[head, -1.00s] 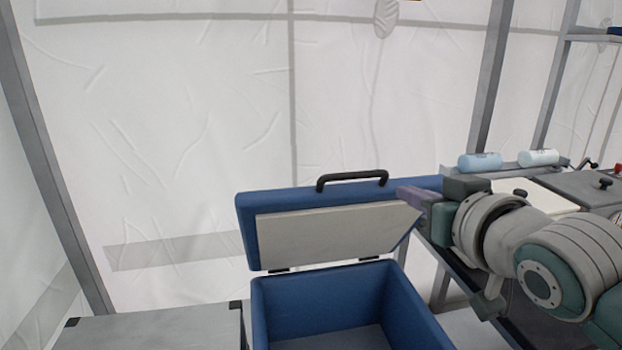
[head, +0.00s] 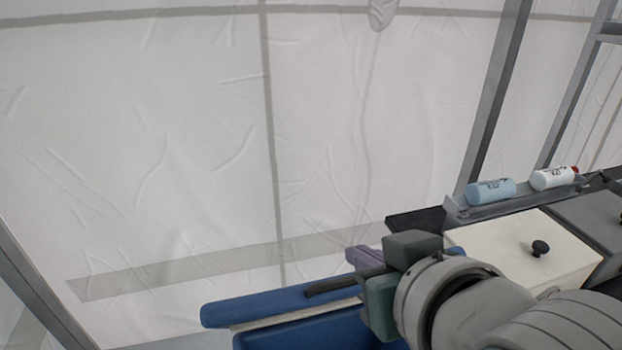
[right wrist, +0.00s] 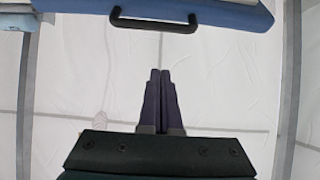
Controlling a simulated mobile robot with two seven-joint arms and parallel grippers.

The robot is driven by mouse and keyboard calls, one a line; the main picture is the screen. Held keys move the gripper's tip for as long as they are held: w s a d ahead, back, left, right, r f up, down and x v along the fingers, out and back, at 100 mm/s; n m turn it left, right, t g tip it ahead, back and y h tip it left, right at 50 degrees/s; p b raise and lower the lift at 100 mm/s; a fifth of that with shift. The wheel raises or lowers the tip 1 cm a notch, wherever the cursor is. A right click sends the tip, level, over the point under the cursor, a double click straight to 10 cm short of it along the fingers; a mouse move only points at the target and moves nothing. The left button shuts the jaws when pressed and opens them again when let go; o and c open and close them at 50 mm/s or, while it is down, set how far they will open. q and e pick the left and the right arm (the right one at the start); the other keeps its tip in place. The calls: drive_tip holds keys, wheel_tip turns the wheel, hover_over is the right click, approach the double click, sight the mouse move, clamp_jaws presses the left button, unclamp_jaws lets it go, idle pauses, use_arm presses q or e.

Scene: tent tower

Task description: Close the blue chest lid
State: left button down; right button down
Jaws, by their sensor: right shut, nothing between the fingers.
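The blue chest (head: 300,338) is at the bottom of the head view, mostly cut off. Its blue lid (head: 265,306) shows almost edge-on above the chest, partly raised, with a thin strip of its pale inner side visible. The lid's black handle (head: 330,287) is next to my right gripper (head: 362,256). In the right wrist view the lid (right wrist: 225,12) and handle (right wrist: 155,24) are at the top, beyond the fingertips. My right gripper (right wrist: 160,72) is shut and empty there, with a visible gap to the handle. My left gripper is out of view.
A white box (head: 535,249) with a black knob stands right of my right arm. A blue bottle (head: 491,191) and a white bottle (head: 552,178) lie on a grey ledge (head: 510,201) behind it. The white tent wall (head: 180,140) rises behind the chest.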

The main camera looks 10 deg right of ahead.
sight(347, 280)
drive_tip(key=b+x, duration=0.1)
drive_tip(key=x, duration=0.7)
drive_tip(key=shift+w+f, duration=0.2)
drive_tip(key=shift+f, duration=0.2)
drive_tip(key=s+p, duration=0.1)
drive_tip(key=s+f, duration=0.1)
drive_tip(key=s, duration=0.1)
drive_tip(key=shift+p, duration=0.4)
drive_tip(key=shift+s+f, duration=0.15)
drive_tip(key=shift+s, duration=0.05)
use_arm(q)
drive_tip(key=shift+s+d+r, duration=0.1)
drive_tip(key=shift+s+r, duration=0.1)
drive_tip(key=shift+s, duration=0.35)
use_arm(e)
drive_tip(key=shift+f, duration=0.1)
